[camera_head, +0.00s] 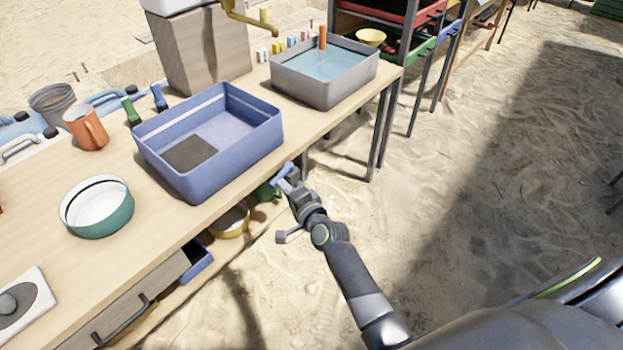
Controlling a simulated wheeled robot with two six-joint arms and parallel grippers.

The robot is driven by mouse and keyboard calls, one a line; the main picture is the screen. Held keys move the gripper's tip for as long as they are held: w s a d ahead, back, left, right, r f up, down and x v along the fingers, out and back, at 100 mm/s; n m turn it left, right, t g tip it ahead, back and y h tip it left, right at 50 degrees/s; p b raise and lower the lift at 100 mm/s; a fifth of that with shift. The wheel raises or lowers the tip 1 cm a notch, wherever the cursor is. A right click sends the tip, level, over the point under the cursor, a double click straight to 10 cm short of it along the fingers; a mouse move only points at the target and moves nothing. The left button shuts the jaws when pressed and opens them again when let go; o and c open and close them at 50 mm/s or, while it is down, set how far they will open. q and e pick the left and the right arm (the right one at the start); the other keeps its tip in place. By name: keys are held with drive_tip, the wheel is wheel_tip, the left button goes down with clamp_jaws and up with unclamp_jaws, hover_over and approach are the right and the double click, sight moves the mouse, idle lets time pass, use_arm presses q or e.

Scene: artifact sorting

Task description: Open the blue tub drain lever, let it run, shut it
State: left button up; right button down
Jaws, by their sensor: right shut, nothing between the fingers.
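The blue tub (210,172) stands on the wooden table near its front edge. No water surface is plain in it; a dark grey patch lies on its floor and a pale line runs along its inner wall. A small blue piece, which looks like the drain lever (283,170), sticks out past the table edge by the tub's right front corner. My right gripper (287,183) is shut and empty right at this lever. I cannot tell whether they touch, or the lever's exact position. My left gripper is not in view.
A grey tub (322,90) with water stands behind to the right. A yellow bowl (231,221) sits below the table. Open sand lies to the right.

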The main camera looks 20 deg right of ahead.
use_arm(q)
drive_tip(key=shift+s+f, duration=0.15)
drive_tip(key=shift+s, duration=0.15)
use_arm(e)
drive_tip(key=shift+w+a, duration=0.45)
drive_tip(key=shift+a, duration=0.25)
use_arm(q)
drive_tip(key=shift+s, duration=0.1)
use_arm(e)
drive_tip(key=shift+a+r, duration=0.1)
drive_tip(key=shift+r, duration=0.05)
